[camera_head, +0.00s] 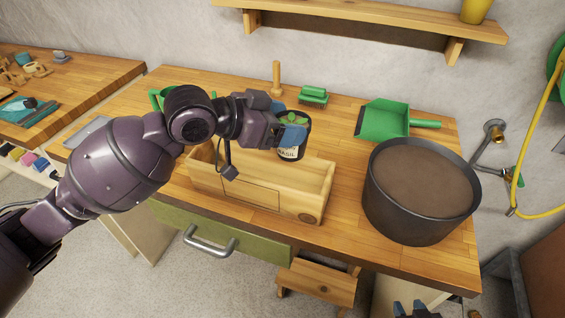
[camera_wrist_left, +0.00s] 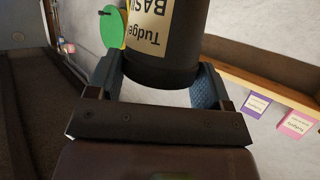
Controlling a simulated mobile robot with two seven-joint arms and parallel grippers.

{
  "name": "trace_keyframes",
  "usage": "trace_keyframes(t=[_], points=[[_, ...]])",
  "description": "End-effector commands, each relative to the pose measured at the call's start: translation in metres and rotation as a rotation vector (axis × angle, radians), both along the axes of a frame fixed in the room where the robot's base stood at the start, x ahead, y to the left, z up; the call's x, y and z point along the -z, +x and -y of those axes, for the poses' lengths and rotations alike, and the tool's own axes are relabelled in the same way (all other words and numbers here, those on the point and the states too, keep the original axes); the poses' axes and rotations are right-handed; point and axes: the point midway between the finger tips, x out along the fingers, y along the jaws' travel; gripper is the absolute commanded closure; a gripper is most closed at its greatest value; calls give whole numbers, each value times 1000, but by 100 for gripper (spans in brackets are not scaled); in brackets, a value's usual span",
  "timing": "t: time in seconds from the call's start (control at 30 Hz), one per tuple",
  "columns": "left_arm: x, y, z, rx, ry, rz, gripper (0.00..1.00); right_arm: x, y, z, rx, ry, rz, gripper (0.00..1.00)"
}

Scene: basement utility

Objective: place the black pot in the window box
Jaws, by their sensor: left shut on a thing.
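The black pot (camera_head: 291,152) has a pale label reading BASIL and a green plant on top. My left gripper (camera_head: 291,136) is shut on it, with blue fingers on both sides. The pot (camera_wrist_left: 160,60) and its label fill the upper middle of the left wrist view. The window box (camera_head: 235,192) is a long, light wooden trough on the workbench. The pot appears over the back right part of the box; its height above the box is hard to tell. My right gripper (camera_head: 415,308) only just shows at the bottom edge of the head view.
A large dark tub of soil (camera_head: 405,220) stands on the right of the workbench (camera_head: 350,235). A green dustpan (camera_head: 383,120), a green brush (camera_head: 314,95) and a wooden peg (camera_head: 277,78) are behind the box. A shelf (camera_head: 370,18) hangs on the wall.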

Motion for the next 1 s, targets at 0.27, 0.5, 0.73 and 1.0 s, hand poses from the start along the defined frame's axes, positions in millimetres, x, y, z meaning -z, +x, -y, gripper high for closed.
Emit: trace_keyframes(t=[0.27, 0.5, 0.73, 1.0], points=[[49, 0, 0, -1, -2, -1, 60, 9, -2, 1, -3, -4, -10, 62], [62, 0, 0, 0, -1, 0, 60, 12, -3, 2, -3, -5, -13, 62], [93, 0, 0, -1, 0, -3, 60, 17, -2, 2, -4, -5, -16, 62], [98, 0, 0, -1, -2, 3, 60, 17, -2, 2, -4, -4, -15, 62]])
